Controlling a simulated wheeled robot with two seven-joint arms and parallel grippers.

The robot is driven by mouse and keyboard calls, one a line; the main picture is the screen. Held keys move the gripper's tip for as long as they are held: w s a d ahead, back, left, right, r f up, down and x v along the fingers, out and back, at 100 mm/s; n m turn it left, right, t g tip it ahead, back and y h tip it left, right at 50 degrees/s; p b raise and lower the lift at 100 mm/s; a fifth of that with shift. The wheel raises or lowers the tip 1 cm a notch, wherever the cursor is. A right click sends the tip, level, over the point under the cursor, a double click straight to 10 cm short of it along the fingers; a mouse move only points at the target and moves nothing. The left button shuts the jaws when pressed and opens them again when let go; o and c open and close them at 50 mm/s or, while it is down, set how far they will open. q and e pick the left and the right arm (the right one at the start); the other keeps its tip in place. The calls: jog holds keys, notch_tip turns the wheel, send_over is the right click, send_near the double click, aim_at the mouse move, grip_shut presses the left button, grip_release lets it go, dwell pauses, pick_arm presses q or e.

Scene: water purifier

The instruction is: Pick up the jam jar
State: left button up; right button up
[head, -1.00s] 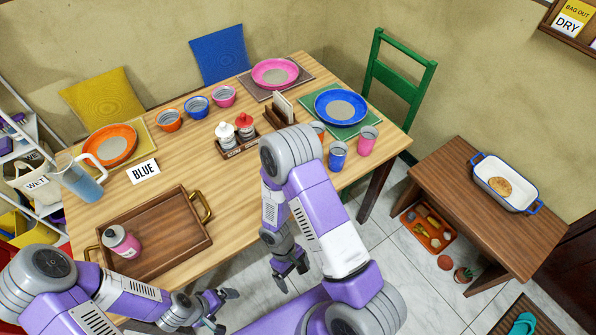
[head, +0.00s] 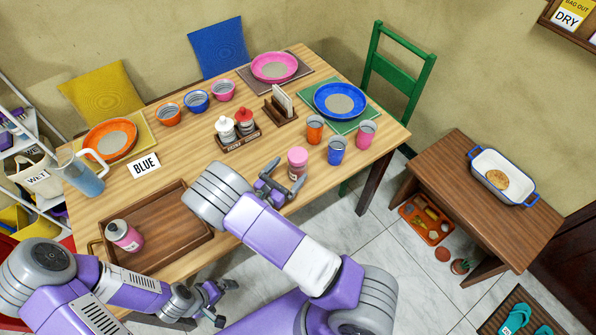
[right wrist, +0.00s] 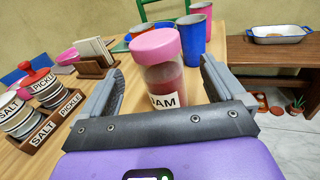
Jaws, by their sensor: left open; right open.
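The jam jar (head: 297,162) stands upright on the wooden table, with a pink lid and a clear body of dark red jam. In the right wrist view the jam jar (right wrist: 160,72) shows its JAM label and stands between and just beyond the open fingers. My right gripper (head: 283,186) is open and empty, low over the table's front edge, beside the jar on its near side. It also shows in the right wrist view (right wrist: 158,85). My left gripper (head: 222,304) is open and empty in front of the table, below the tray.
Orange (head: 315,129), blue (head: 336,150) and pink (head: 366,134) cups stand right of the jar. A caddy (head: 240,144) with salt and pickle jars is to its left. A wooden tray (head: 166,262) holds a pink bottle (head: 124,236). A napkin holder (head: 280,109) stands behind.

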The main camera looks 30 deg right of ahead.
aim_at(301, 154)
jog(key=shift+w+d+f+n+t, duration=0.1)
jog(key=shift+w+d+n+t, duration=0.2)
jog(key=shift+w+d+n, duration=0.15)
jog(key=x, duration=0.3)
jog(key=b+x, duration=0.1)
jog(key=x, duration=0.2)
jog(key=shift+d+r, duration=0.2)
jog(key=shift+d, duration=0.2)
jog(key=c, duration=1.6)
jog(key=shift+c, duration=0.2)
